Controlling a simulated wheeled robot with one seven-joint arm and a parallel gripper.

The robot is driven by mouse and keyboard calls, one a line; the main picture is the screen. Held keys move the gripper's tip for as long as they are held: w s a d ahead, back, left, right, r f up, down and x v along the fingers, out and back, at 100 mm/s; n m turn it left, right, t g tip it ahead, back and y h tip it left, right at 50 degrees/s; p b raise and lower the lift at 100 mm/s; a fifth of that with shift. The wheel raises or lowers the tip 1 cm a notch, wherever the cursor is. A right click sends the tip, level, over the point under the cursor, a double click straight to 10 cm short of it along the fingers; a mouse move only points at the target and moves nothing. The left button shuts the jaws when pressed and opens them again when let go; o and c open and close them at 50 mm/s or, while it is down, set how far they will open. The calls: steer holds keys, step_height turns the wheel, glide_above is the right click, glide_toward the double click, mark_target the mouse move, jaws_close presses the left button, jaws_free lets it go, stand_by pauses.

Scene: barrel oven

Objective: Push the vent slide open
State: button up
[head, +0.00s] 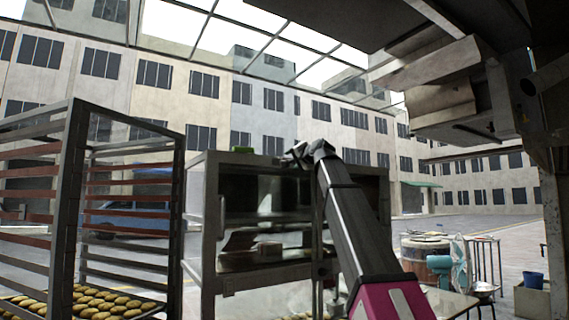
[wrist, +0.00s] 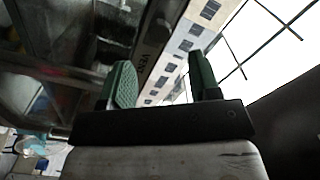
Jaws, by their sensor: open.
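In the wrist view, a metal strip with a label reading VENT (wrist: 150,58) runs along the edge of a dark metal body, just ahead of my gripper (wrist: 160,78). A dark knob-like part (wrist: 161,27) sits on this strip beyond the label; I cannot tell whether it is the vent slide's handle. My gripper's two green-padded fingers are apart with nothing held between them. The strip's near end shows between the fingers, but contact cannot be made out. In the head view, my gripper (head: 308,150) is at the top front edge of the dark metal oven cabinet (head: 208,235); the vent is not discernible there.
A tall rack (head: 75,190) with trays of buns stands on the left, close to the cabinet. A green object (head: 243,149) lies on the cabinet top. A barrel (head: 425,258), a teal fan (head: 460,262) and a blue bucket (head: 533,280) are at the right. A dark overhang is above.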

mark_target(268, 162)
steer(key=x, duration=0.7)
steer(key=shift+w+a, duration=0.15)
steer(key=shift+w, duration=0.1)
jaws_close()
steer(key=shift+s+a, duration=0.75)
steer(key=shift+a, duration=0.35)
steer(key=shift+s+a, duration=0.75)
steer(key=shift+a, duration=0.35)
jaws_free()
steer(key=shift+a, duration=0.1)
steer(key=shift+s, duration=0.15)
